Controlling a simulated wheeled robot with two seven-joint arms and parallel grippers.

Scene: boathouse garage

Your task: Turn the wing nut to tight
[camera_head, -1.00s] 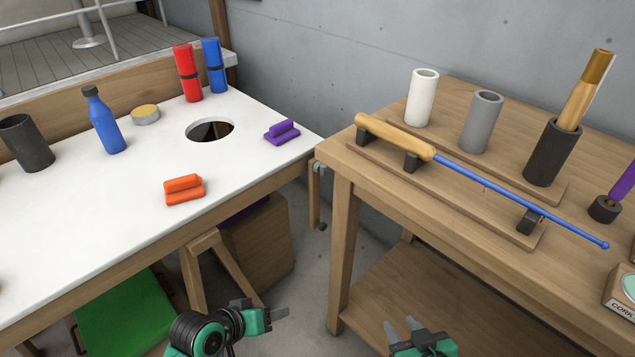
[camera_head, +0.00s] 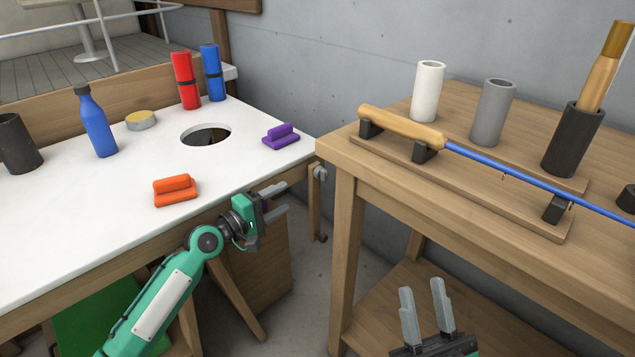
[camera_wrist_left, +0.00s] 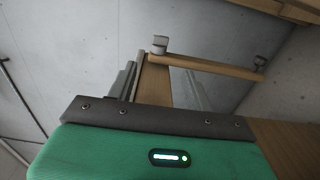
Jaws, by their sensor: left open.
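A small grey fitting (camera_head: 320,173), which looks like the wing nut, is at the top of a short wooden strut (camera_head: 314,205) by the white table's right corner. In the left wrist view a grey fitting (camera_wrist_left: 160,43) sits at the near end of a wooden bar (camera_wrist_left: 210,64); its wing shape and angle are too small to read. My left gripper (camera_head: 277,200) is open and empty, left of and slightly below the fitting, apart from it. Its fingers also show in the wrist view (camera_wrist_left: 160,88). My right gripper (camera_head: 424,308) is open and empty, low in front of the wooden bench.
The white table (camera_head: 90,215) holds an orange block (camera_head: 175,192), a purple block (camera_head: 281,137) and a blue bottle (camera_head: 97,125). The wooden bench (camera_head: 347,150) at right carries a blue rod with a wooden handle (camera_head: 400,128) and several cylinders. A gap lies between table and bench.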

